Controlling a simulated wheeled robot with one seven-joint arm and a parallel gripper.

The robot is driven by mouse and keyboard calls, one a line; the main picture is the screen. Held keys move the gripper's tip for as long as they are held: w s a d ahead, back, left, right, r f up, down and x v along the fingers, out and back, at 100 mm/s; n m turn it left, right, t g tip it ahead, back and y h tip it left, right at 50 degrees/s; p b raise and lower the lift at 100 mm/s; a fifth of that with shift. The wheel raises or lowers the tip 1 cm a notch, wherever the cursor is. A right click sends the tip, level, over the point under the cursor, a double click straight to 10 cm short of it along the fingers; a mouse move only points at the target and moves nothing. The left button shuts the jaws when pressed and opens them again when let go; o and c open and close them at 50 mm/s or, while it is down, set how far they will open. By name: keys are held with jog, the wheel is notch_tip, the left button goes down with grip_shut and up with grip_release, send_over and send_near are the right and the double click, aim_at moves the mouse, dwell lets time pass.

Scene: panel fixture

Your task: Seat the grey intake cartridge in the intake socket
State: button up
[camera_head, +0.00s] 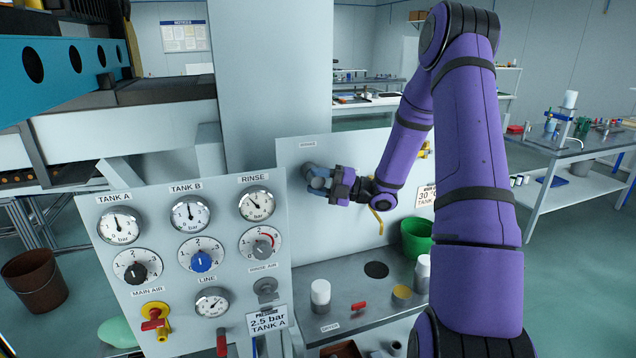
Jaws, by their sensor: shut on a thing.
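The grey intake cartridge (317,174) is a short round grey piece at the upright pale panel (292,205), below a small label (308,144) too small to read surely. My gripper (332,183) comes in from the right and is shut on the cartridge. The intake socket is not visible; the cartridge and gripper cover that part of the panel. I cannot tell whether the cartridge is inside the socket or only in front of it.
A gauge panel (140,325) with dials, knobs and valves stands at left. On the grey bench (345,295) are a white bottle (320,294), a red piece (358,307), a brass-coloured cup (402,294) and a green bucket (416,237). A yellow hose (377,222) hangs below my wrist.

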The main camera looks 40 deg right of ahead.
jog(key=o, duration=1.1)
jog(key=v, duration=1)
jog(key=shift+s+d, duration=0.25)
jog(key=shift+d, duration=0.05)
jog(key=shift+f, duration=0.1)
